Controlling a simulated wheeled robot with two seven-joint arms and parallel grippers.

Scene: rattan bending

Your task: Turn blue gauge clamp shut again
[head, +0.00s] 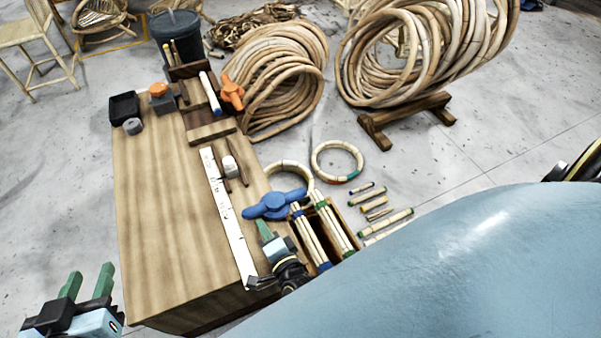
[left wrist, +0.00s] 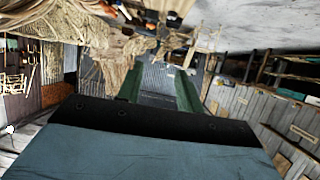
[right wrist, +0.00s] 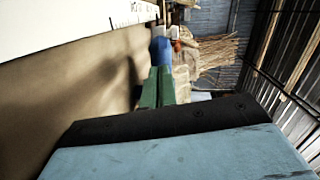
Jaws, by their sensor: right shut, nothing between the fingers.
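The blue gauge clamp (head: 275,204) is a winged knob at the right edge of the wooden bench, beside the white ruler strip (head: 229,215). My right gripper (head: 263,228) is just on the near side of the clamp, with its green fingers together and empty. In the right wrist view the fingers (right wrist: 158,85) point at the clamp's blue part (right wrist: 161,50); I cannot tell whether they touch it. My left gripper (head: 90,283) is open and empty, off the bench's near left corner. Its spread fingers also show in the left wrist view (left wrist: 157,92).
An orange clamp (head: 232,92) is by the wooden jig at the back. A wooden box (head: 345,228) with rattan sticks stands right of the blue clamp, close to my right gripper. Rattan rings and short pieces lie on the floor. The bench's left half (head: 165,220) is clear.

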